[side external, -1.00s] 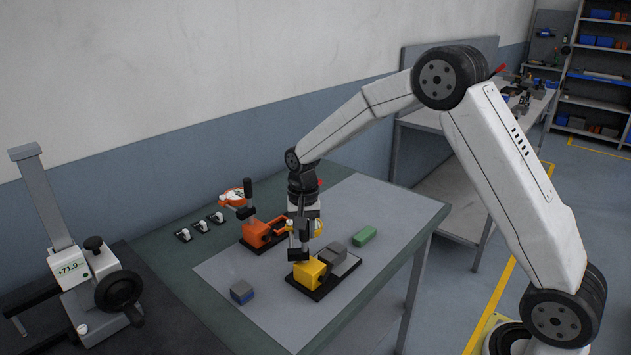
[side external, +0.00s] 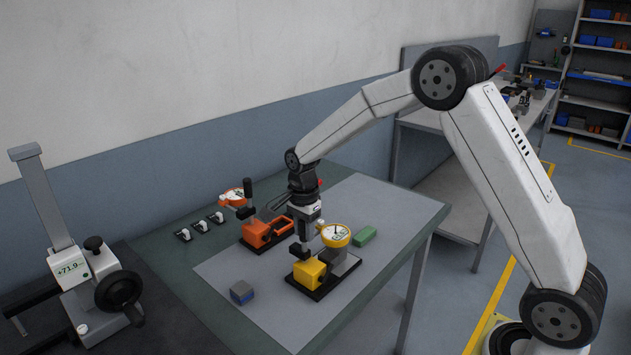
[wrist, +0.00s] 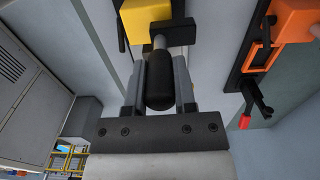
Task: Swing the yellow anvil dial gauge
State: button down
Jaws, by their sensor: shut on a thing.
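The yellow anvil fixture (side external: 309,272) stands on a black base plate on the grey mat. Its dial gauge (side external: 335,235), with a yellow rim and white face, is turned out to the right of my gripper, face showing. My gripper (side external: 304,236) points down above the yellow anvil. In the wrist view, my gripper (wrist: 160,85) is shut around a black cylindrical handle (wrist: 160,88), with the yellow block (wrist: 136,22) just beyond it. The dial face is out of the wrist view.
An orange anvil fixture (side external: 258,233) with its own orange dial gauge (side external: 235,197) stands behind to the left. A green block (side external: 364,235) lies right of the yellow anvil and a blue-grey block (side external: 242,292) lies front left. The front of the mat is clear.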

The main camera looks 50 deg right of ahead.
jog(key=shift+r, duration=0.1)
dwell(0.4)
jog(key=shift+c, duration=2.1)
grip_release()
jog(key=shift+r, duration=3.9)
jog(key=shift+s, duration=0.1)
jog(key=s+a+f+n+t, duration=0.1)
jog(key=s+a+f+n, duration=0.1)
jog(key=s+n, duration=0.7)
jog(key=s+a+f+n+t, duration=0.1)
jog(key=s+a+f+n, duration=0.1)
jog(key=s+f+n, duration=0.3)
jog(key=s+n, duration=0.3)
jog(key=s, duration=0.3)
jog(key=shift+s+n+t, duration=0.15)
jog(key=shift+n+t, duration=0.15)
jog(key=shift+n, duration=0.1)
